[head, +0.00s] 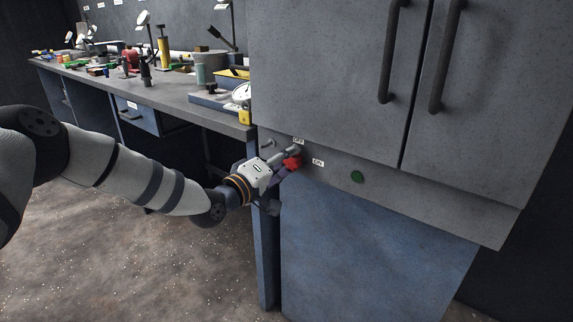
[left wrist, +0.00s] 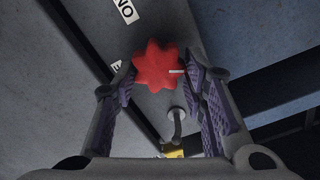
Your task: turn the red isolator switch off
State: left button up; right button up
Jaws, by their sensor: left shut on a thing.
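The red isolator switch (head: 292,162) is a lobed red knob on the lower grey panel of the cabinet. An OFF label (head: 298,141) sits above it and an ON label (head: 318,162) to its right. My left gripper (head: 284,165) is at the knob, its fingers on either side of it. In the left wrist view the red knob (left wrist: 158,66) lies between the purple-padded fingers, with a small white pointer mark on its right side. Part of the ON label (left wrist: 126,10) shows at the top there. My right gripper is in neither view.
A small metal lever (head: 268,143) sticks out left of the knob. The cluttered workbench (head: 190,92) stands at left, its edge close to my left gripper. Cabinet doors with dark handles (head: 445,55) are above.

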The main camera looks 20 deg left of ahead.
pick_arm(q)
jog(key=n+b, duration=0.1)
jog(key=n, duration=0.2)
jog(key=shift+d+f, duration=0.15)
jog(key=shift+n+b, duration=0.65)
jog(key=shift+n, duration=0.25)
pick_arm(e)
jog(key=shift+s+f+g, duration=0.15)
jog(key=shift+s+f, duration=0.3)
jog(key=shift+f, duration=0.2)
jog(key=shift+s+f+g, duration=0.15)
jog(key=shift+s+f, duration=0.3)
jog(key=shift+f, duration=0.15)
pick_arm(q)
jog(key=shift+r+n, duration=0.2)
jog(key=shift+n, duration=0.1)
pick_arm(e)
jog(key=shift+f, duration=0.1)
pick_arm(q)
jog(key=o, duration=1.1)
jog(key=shift+r, duration=0.1)
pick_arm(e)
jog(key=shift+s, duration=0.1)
